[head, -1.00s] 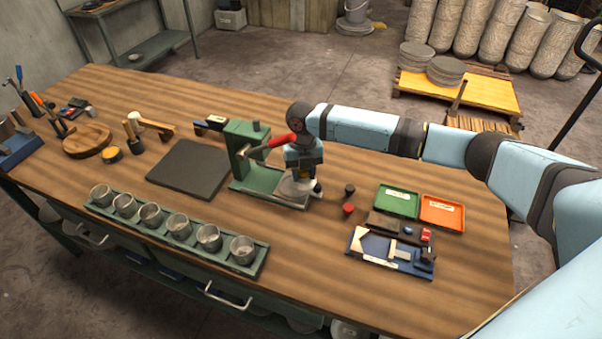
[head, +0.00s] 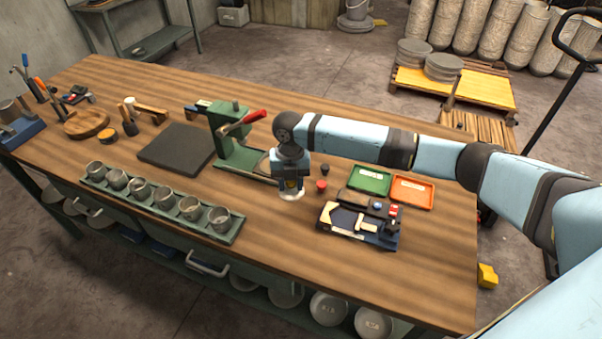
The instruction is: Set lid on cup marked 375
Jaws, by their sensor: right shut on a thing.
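Several grey metal cups stand in a row in a long green tray (head: 158,209) near the table's front left edge. The nearest cup in the row is at the right end (head: 218,218). Markings on the cups are too small to read. My right gripper (head: 291,192) is over the table, right of the cup tray and in front of the green press, pointing down. It is shut on a pale, round, flat thing (head: 292,196), which may be the lid; the gripper partly hides it. My left gripper is not in view.
A green press (head: 228,125) with a red-handled lever stands behind the tray, beside a dark mat (head: 176,149). Green (head: 369,180) and orange (head: 412,192) trays and a blue tool tray (head: 358,225) lie to the right. Bare wood lies between cups and gripper.

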